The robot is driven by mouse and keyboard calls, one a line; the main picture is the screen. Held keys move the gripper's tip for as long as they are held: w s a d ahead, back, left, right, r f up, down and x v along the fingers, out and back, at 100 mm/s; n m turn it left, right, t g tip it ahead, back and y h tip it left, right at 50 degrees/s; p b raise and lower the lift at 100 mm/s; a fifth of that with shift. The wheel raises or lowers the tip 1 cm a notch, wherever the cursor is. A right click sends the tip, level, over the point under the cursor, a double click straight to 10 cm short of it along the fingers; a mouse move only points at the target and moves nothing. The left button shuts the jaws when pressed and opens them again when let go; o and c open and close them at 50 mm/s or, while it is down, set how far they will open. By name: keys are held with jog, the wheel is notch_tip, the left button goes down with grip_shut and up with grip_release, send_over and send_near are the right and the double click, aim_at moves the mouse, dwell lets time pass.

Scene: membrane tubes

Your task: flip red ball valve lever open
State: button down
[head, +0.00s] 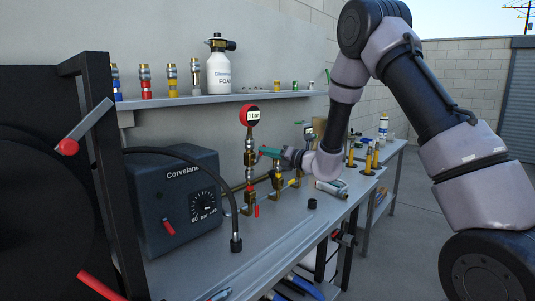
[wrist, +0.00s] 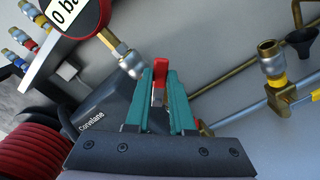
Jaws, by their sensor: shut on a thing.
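The red valve lever (wrist: 160,67) shows between the green fingertips of my gripper (wrist: 160,82) in the wrist view. My gripper is shut on it. In the head view my gripper (head: 269,153) reaches from the right to the fittings just below the red gauge (head: 252,116), which reads 0 bar. The gauge also shows in the wrist view (wrist: 75,14), with a metal fitting (wrist: 128,60) under it. The valve body behind the lever is mostly hidden by my fingers, so the lever's exact angle is hard to tell.
Brass pipes and valves (head: 277,185) run along the bench (head: 275,240). A shelf (head: 215,98) with couplings and a foam bottle (head: 219,72) hangs above.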

jog(key=shift+s+r+n, duration=0.1)
jog(key=shift+n, duration=0.3)
jog(key=shift+s+a+r+n, duration=0.15)
jog(key=shift+s+a+n, duration=0.15)
jog(key=shift+n, duration=0.95)
jog(key=shift+s+a+r+n, duration=0.25)
jog(key=shift+s+n, duration=0.15)
jog(key=shift+n, duration=0.9)
jog(key=shift+s+a+r+n, duration=0.1)
jog(key=shift+s+a+n, duration=0.2)
jog(key=shift+n, duration=0.95)
jog(key=shift+s, duration=0.1)
jog(key=c, duration=0.8)
grip_release()
jog(key=shift+o, duration=0.2)
jog(key=v, duration=1)
jog(key=shift+s+d, duration=0.25)
jog(key=shift+s, duration=0.05)
